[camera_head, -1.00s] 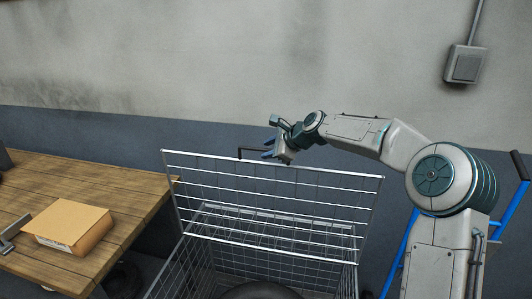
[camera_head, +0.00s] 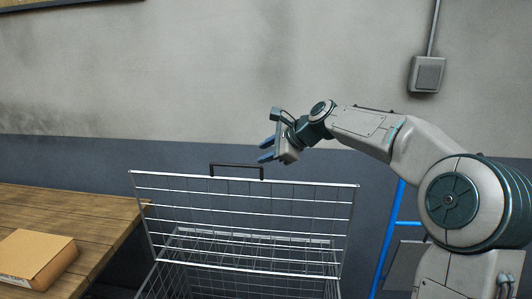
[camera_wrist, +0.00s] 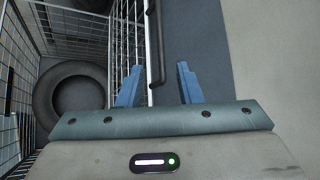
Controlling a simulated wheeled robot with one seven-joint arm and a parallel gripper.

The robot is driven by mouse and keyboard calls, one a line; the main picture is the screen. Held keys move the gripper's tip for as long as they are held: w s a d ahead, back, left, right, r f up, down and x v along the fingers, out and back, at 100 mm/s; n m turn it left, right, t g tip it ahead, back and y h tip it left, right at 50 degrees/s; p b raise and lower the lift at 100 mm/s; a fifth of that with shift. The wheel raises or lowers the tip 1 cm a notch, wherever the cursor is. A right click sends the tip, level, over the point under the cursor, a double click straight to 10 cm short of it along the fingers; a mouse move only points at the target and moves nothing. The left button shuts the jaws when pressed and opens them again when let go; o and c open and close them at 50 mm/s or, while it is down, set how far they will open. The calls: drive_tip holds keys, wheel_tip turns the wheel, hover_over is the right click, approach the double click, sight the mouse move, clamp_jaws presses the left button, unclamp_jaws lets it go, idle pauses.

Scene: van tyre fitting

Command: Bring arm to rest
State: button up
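My gripper (camera_head: 266,149) is raised just above and behind the upright wire lid of the cage in the head view. In the wrist view my gripper (camera_wrist: 158,85) shows two blue fingers spread apart with nothing held between them. The dark handle (camera_head: 236,165) of the lid (camera_head: 245,207) is close below the fingers and apart from them in the head view. The handle also shows in the wrist view (camera_wrist: 154,50), beyond the gap between the fingers. My arm reaches in from the right, bent at the elbow.
The wire cage stands open, with a tyre (camera_wrist: 78,92) inside. A wooden table (camera_head: 75,215) with a cardboard box (camera_head: 35,256) stands at the left. A blue frame (camera_head: 388,240) is behind my arm. The grey wall (camera_head: 200,70) is behind everything; a switch box (camera_head: 427,74) hangs on it.

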drive_tip(key=s+f+n+g+h, duration=0.1)
drive_tip(key=s+f+n+h, duration=0.4)
drive_tip(key=s, duration=0.5)
drive_tip(key=s+d+f+n+h, duration=0.1)
drive_tip(key=s+d+f+n, duration=0.2)
drive_tip(key=s, duration=0.6)
drive_tip(key=s+d+f+n+g+h+b, duration=0.1)
drive_tip(key=s+d+f+n, duration=0.3)
drive_tip(key=s, duration=0.5)
drive_tip(key=s+d+f+n+h, duration=0.1)
drive_tip(key=s+d+f+n, duration=0.2)
drive_tip(key=s+d, duration=0.4)
drive_tip(key=s+n, duration=0.1)
drive_tip(key=s, duration=0.1)
drive_tip(key=shift+s+f+n+g+h+b, duration=0.15)
drive_tip(key=shift+s+n+g+h+b, duration=0.15)
